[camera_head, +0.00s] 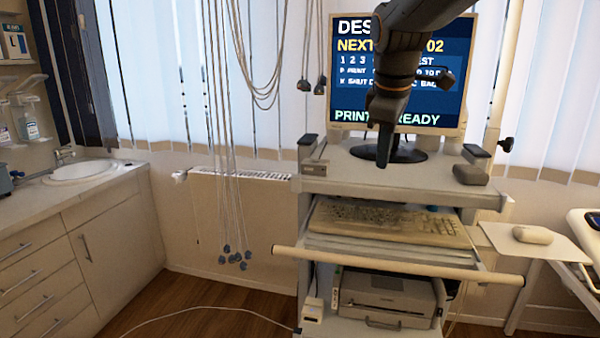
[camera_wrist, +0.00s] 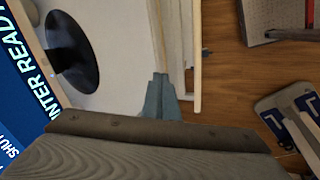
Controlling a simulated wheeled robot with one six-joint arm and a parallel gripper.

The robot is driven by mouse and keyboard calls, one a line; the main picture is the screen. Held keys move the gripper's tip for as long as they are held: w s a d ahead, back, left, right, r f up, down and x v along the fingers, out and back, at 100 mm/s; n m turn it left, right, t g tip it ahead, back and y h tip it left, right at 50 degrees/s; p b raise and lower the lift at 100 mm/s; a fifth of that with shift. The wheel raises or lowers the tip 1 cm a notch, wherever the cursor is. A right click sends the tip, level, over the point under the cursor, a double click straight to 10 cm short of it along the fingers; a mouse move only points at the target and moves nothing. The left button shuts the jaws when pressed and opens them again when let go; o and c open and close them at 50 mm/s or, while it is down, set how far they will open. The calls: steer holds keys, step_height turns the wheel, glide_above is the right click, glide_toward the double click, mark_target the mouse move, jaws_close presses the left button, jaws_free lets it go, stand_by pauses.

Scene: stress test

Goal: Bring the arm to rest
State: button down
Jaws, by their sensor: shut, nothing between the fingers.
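My arm (camera_head: 400,55) hangs down from the top right of the head view, in front of the monitor. My gripper (camera_head: 384,162) points down at its lower end. It is shut and empty, in front of the monitor's black stand and apparently above the cart's top shelf. In the wrist view the closed grey fingertips (camera_wrist: 160,82) show against the pale shelf.
The monitor (camera_head: 350,100) stands on the cart (camera_head: 350,178), with a dark grey block (camera_head: 470,174) at right. Below are a keyboard (camera_head: 390,222) and printer (camera_head: 385,297). Cables (camera_head: 225,130) hang at left, beside a sink counter (camera_head: 95,190). The floor at left is mostly clear.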

steer(key=s+d+f+m+g, duration=0.1)
steer(key=s+f+m, duration=0.5)
steer(key=s+f, duration=0.4)
steer(key=s+d+f+m+g+y, duration=0.1)
steer(key=s+f+m, duration=0.5)
steer(key=f, duration=1.1)
steer(key=s+g, duration=0.1)
steer(key=s, duration=0.3)
steer(key=shift+f, duration=0.25)
steer(key=shift+a, duration=0.1)
